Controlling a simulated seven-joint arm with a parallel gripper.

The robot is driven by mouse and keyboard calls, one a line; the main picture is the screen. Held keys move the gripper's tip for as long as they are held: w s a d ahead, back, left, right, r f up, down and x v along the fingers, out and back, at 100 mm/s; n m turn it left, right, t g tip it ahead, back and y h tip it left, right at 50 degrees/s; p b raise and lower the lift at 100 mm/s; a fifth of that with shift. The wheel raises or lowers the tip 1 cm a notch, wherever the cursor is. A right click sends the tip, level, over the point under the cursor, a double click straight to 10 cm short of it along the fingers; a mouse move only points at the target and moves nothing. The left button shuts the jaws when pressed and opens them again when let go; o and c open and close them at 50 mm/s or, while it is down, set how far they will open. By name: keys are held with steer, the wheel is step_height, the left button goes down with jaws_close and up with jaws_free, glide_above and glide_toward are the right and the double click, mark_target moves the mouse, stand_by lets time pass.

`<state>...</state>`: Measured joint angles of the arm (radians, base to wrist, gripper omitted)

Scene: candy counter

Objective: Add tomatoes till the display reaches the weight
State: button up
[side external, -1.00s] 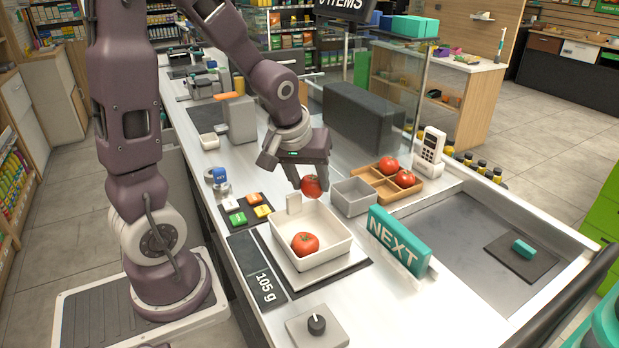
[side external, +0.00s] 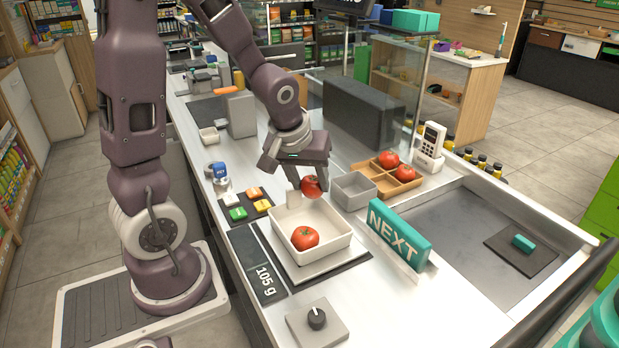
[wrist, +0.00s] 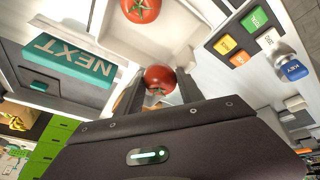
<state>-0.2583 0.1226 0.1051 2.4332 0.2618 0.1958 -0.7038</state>
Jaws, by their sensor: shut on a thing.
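My gripper (side external: 306,190) is shut on a red tomato (side external: 312,186) and holds it above the back right part of the white square tray (side external: 340,243) on the scale. The held tomato also shows between the fingers in the wrist view (wrist: 159,78). Another tomato (side external: 305,238) lies in the tray; the wrist view shows it at the top (wrist: 141,9). The scale's display (side external: 268,281) reads 105 g. Two more tomatoes, one behind (side external: 389,159) and one in front (side external: 405,173), sit in a wooden divided crate (side external: 372,171) to the right.
A grey open box (side external: 354,192) stands between tray and crate. A teal NEXT sign (side external: 398,236) stands right of the tray. Coloured buttons (side external: 262,205) and a blue KEY item (side external: 217,172) lie left. A knob box (side external: 317,320) is in front.

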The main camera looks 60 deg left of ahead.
mark_target(309, 182)
steer(key=shift+f, duration=0.4)
steer(key=o, duration=1.1)
steer(key=shift+o, duration=0.2)
steer(key=shift+r, duration=0.1)
steer(key=shift+v, duration=2.95)
